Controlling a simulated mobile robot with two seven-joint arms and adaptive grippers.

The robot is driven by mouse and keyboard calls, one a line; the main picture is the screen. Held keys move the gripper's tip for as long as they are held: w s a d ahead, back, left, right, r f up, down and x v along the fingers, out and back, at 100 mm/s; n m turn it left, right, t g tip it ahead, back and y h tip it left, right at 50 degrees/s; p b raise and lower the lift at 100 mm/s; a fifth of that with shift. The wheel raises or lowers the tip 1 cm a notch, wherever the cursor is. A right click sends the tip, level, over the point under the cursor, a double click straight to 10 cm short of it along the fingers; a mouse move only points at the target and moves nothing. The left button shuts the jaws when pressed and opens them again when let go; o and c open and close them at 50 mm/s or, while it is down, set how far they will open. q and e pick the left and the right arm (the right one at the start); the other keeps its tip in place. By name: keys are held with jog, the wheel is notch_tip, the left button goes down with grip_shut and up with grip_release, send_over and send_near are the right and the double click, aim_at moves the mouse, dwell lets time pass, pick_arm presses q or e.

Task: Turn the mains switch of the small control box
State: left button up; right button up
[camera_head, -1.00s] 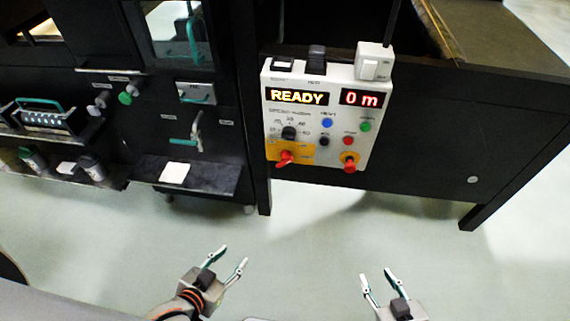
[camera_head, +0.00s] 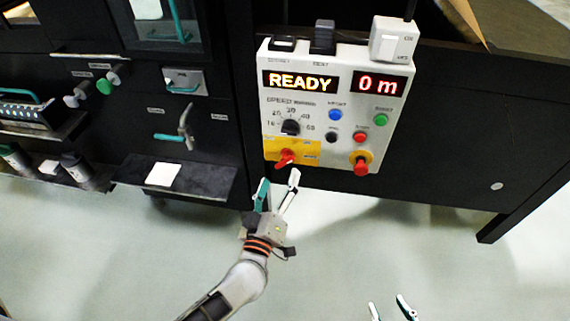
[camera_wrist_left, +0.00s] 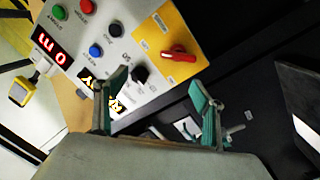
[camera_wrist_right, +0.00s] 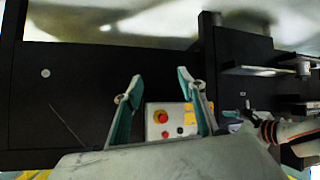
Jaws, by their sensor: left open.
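The small control box (camera_head: 320,112) is light grey with READY and 0 m displays. Its mains switch (camera_head: 285,158) is a red rotary handle on a yellow plate at the lower left of the panel. The red handle also shows in the left wrist view (camera_wrist_left: 178,54), lying across the picture. My left gripper (camera_head: 279,184) is open and empty just below the switch, apart from it. In the left wrist view its fingers (camera_wrist_left: 158,88) are spread, with the switch beyond them. My right gripper (camera_head: 390,308) is low in the head view, open and empty; its fingers (camera_wrist_right: 157,88) are spread in its wrist view.
A red mushroom button (camera_head: 361,165) on yellow sits right of the switch. A black speed knob (camera_head: 290,127) is just above it. A dark cabinet with a shelf (camera_head: 205,180) and handles stands at left. The floor below the box is clear.

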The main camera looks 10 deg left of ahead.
aim_at(283, 163)
pick_arm(q)
jog(key=shift+n+g+y, duration=0.4)
jog(key=shift+n+y, duration=0.4)
jog(key=shift+n, duration=0.1)
jog(key=w+f, duration=0.1)
jog(key=w, duration=0.2)
jog(key=w+f+b, duration=0.1)
jog(key=w, duration=0.2)
jog(key=w+f+b, duration=0.1)
jog(key=w, duration=0.3)
jog(key=shift+a, duration=0.25)
jog(key=shift+r, duration=0.1)
jog(key=c, duration=1.1)
